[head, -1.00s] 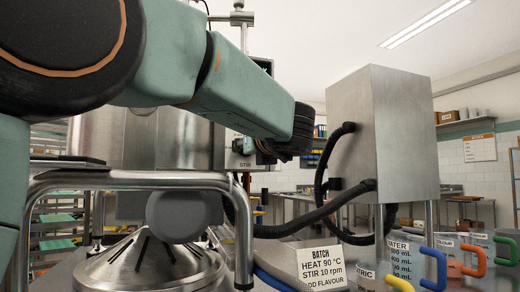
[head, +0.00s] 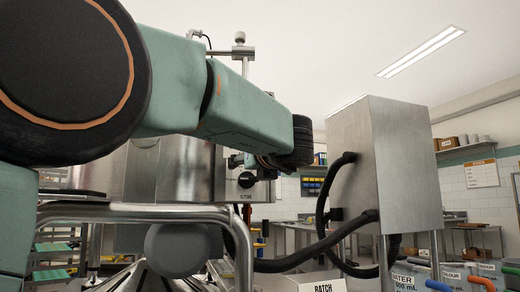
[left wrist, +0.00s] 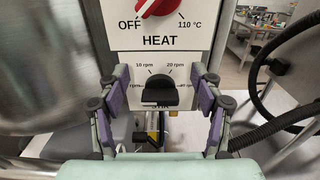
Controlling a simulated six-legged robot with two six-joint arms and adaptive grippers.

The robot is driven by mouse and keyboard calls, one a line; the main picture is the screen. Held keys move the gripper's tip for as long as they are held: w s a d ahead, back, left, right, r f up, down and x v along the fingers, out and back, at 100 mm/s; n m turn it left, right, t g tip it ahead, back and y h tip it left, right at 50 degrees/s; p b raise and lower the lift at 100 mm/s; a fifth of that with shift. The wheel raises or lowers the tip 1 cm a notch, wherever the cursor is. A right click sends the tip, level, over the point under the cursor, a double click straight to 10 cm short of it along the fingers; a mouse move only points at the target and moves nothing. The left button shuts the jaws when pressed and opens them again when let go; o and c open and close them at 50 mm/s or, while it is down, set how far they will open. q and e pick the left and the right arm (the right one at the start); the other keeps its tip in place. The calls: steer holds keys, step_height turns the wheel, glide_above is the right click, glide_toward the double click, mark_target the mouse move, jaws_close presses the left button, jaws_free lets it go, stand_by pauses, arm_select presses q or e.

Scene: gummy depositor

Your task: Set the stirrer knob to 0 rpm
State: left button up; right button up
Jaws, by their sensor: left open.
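The stirrer knob (left wrist: 160,92) is black with a wide grip bar. It sits on a white panel below the HEAT label, with 10 rpm and 20 rpm marks above it. Its bar looks about level; I cannot tell which end points. The knob also shows in the head view (head: 247,180), above the STIR label. My left gripper (left wrist: 160,78) is open, with its purple-padded fingers on either side of the knob, apart from it. The fingers partly cover the outer rpm marks. In the head view the gripper is mostly hidden by my arm. My right gripper is out of view.
A red HEAT knob (left wrist: 157,4) sits just above. A steel vessel (head: 165,170) stands left of the panel. A steel box (head: 385,165) with black hoses (head: 300,265) stands to the right. A metal rail (head: 130,212) crosses the front.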

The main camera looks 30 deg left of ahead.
arm_select(q)
step_height(320, 180, up, 7)
steer(key=shift+f, duration=0.2)
stand_by(0.6)
steer(key=shift+f, duration=0.1)
